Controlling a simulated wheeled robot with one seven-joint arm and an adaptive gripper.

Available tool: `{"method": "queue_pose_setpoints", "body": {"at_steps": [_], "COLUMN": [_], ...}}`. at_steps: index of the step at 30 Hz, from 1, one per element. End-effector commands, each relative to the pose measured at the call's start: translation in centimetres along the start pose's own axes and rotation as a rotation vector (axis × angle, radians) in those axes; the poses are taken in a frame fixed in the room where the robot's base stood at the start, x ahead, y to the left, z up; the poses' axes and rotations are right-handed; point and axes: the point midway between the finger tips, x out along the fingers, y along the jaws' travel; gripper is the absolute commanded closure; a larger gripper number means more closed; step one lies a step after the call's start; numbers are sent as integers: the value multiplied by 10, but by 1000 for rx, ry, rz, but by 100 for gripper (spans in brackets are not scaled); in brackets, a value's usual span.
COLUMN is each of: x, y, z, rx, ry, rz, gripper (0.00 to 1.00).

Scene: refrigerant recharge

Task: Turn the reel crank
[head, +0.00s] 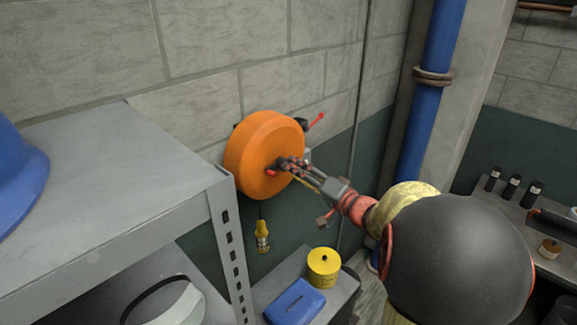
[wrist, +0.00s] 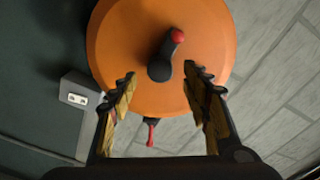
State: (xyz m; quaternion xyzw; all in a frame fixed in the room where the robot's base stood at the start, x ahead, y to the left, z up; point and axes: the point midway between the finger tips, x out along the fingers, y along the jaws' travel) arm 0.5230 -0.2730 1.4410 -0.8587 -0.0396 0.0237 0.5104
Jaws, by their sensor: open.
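The orange reel (head: 258,150) is mounted on the block wall and fills the upper middle of the wrist view (wrist: 112,40). Its black crank (wrist: 163,62) runs from the hub to a red knob (wrist: 177,36), which points up in the wrist view. In the head view the red knob (head: 271,173) shows low on the reel's face. My gripper (wrist: 160,73) is open, with its two fingers apart on either side of the hub in the wrist view. In the head view my gripper (head: 290,165) is in front of the reel face and partly hides the crank. Contact cannot be told.
A red-tipped lever (head: 316,121) sticks out behind the reel. A yellow connector (head: 262,236) hangs below it. A grey metal shelf (head: 130,180) stands at left. A yellow can (head: 324,267) and blue case (head: 294,302) sit below. A blue pipe (head: 425,110) runs up at right.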

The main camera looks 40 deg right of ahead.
Motion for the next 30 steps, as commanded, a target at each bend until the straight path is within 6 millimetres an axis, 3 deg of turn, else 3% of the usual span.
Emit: {"method": "queue_pose_setpoints", "body": {"at_steps": [7, 18, 30], "x": [30, 35, 35], "y": [-1, 0, 0], "z": [0, 0, 0], "rx": [2, 1, 1], "ry": [-2, 0, 0], "rz": [0, 0, 0], "gripper": [52, 52, 75]}}
